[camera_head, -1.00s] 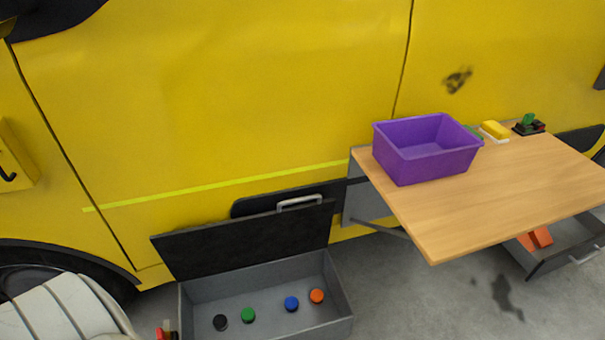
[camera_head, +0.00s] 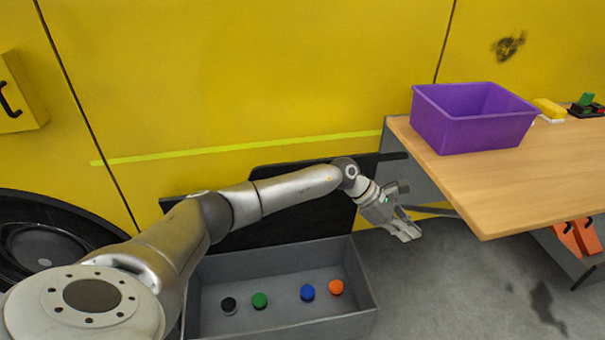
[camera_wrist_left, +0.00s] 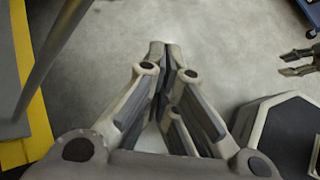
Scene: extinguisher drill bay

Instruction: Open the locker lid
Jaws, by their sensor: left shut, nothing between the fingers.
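The locker (camera_head: 366,297) is a grey open-topped box on the floor against the yellow vehicle. Its dark lid (camera_head: 290,224) stands raised at the back, leaning toward the vehicle; my left arm covers much of it. Black, green, blue and orange round pieces lie inside. My left gripper (camera_head: 410,235) is shut and empty, to the right of the lid and locker, apart from both. Its closed fingers (camera_wrist_left: 165,52) point over bare floor in the left wrist view. My right gripper (camera_wrist_left: 284,64) shows at that view's right edge, its two fingers apart.
A wooden table (camera_head: 480,200) with a purple bin (camera_head: 470,128) stands to the right, its corner close to my left gripper. Orange items (camera_head: 578,238) sit below it. The floor between locker and table is clear.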

